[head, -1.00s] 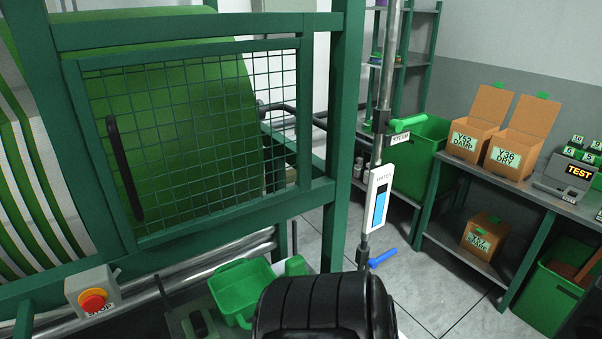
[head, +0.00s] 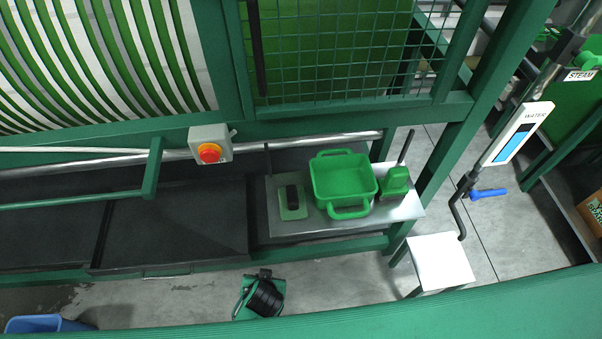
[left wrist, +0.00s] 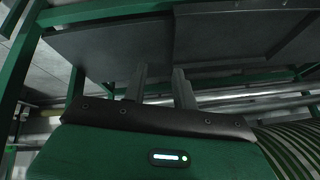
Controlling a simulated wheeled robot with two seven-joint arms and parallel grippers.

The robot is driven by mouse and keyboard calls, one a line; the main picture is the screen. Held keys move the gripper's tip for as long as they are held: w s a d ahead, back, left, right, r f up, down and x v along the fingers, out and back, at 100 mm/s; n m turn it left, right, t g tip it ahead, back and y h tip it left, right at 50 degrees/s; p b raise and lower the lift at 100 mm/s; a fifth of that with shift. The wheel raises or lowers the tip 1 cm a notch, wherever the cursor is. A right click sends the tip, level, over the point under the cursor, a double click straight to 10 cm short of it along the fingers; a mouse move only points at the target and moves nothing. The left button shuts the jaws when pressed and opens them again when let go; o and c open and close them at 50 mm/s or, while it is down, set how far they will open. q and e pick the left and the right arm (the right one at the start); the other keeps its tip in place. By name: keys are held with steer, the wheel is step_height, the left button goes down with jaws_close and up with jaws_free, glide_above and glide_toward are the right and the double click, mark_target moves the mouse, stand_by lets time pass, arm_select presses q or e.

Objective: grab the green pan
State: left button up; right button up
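The green pan (head: 342,180) sits on a grey metal shelf (head: 300,222) in the head view. It is a rectangular tub with a handle at its front and another at its back, and it looks empty. Neither gripper shows in the head view. In the left wrist view my left gripper (left wrist: 160,75) has two dark fingers standing apart with nothing between them. The pan does not show in the left wrist view. My right gripper is not in view.
A green-based item with a black top (head: 292,197) lies left of the pan and a green scoop-like item (head: 396,183) stands right of it. A red button box (head: 210,146) is on the machine frame. A white stool (head: 440,260) stands to the front right.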

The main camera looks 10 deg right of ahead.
arm_select(q)
step_height(320, 180, up, 22)
steer(key=w+d+n+t+p, duration=0.2)
steer(key=d+n+t, duration=0.1)
steer(key=t, duration=0.5)
glide_toward(314, 180)
steer(key=w+p, duration=0.2)
steer(key=shift+w+f+h, duration=0.15)
steer(key=shift+w+h, duration=0.15)
steer(key=shift+w, duration=0.05)
steer(key=shift+w+f, duration=0.3)
steer(key=shift+w, duration=0.2)
steer(key=shift+w+a+f+p, duration=0.1)
steer(key=shift+w+p, duration=0.45)
steer(key=shift+p, duration=0.25)
steer(key=p+x, duration=0.1)
steer(key=x, duration=0.2)
steer(key=shift+a+f+p, duration=0.1)
steer(key=shift+f+p, duration=0.1)
steer(key=shift+p, duration=0.1)
steer(key=shift+w+f, duration=0.3)
steer(key=shift+w, duration=0.15)
jaws_close()
